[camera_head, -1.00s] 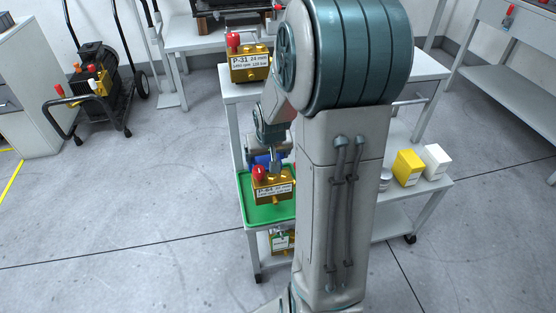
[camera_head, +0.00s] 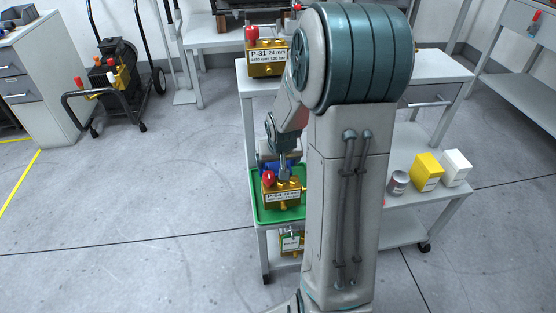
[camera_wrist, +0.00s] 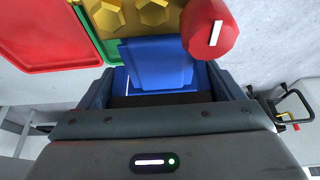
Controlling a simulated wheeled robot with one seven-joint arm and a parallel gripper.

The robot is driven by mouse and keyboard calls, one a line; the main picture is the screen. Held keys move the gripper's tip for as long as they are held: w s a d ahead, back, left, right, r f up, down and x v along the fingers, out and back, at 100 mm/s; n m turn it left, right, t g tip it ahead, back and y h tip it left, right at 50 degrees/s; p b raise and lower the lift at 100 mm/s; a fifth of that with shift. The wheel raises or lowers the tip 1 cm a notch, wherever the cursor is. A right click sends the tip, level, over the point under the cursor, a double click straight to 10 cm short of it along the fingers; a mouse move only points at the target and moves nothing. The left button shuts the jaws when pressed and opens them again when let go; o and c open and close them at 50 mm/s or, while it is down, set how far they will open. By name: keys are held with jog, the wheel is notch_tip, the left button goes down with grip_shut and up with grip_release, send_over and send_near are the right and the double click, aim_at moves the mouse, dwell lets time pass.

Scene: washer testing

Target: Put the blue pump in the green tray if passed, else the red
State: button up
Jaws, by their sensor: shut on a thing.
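The blue pump has a blue body (camera_wrist: 158,65) with a brass-yellow front block and a red knob. In the head view its brass block (camera_head: 284,196) bears a white label, partly readable as P-64. My gripper (camera_head: 285,172) is shut on the blue body from above. In the wrist view my gripper (camera_wrist: 160,80) has a finger on each side of it. The pump is over the green tray (camera_head: 262,213); I cannot tell whether it touches the floor of the tray. The green tray's edge (camera_wrist: 95,42) and the red tray (camera_wrist: 45,35) show in the wrist view. My arm hides the tray's right part.
Another brass pump (camera_head: 267,56), labelled P-31, stands on the bench top. A further brass unit (camera_head: 291,243) sits on the shelf below the green tray. A grey can (camera_head: 398,183), a yellow box (camera_head: 427,172) and a white box (camera_head: 456,167) stand to the right of my arm.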

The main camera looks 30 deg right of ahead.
jog(key=shift+w, duration=0.15)
jog(key=o, duration=1.5)
jog(key=shift+f, duration=0.1)
jog(key=p+v, duration=0.4)
jog(key=v, duration=0.7)
jog(key=s+a+r+n+g, duration=0.1)
jog(key=s+a, duration=0.3)
jog(key=s, duration=0.1)
jog(key=s+a+r+n+g, duration=0.1)
jog(key=s+a+r, duration=0.1)
jog(key=s+a, duration=0.2)
jog(key=s+a+r+n+g+y, duration=0.1)
jog(key=s+a+r, duration=0.1)
jog(key=s, duration=0.6)
jog(key=shift+a, duration=0.9)
jog(key=shift+r+p, duration=0.15)
jog(key=shift+p, duration=0.2)
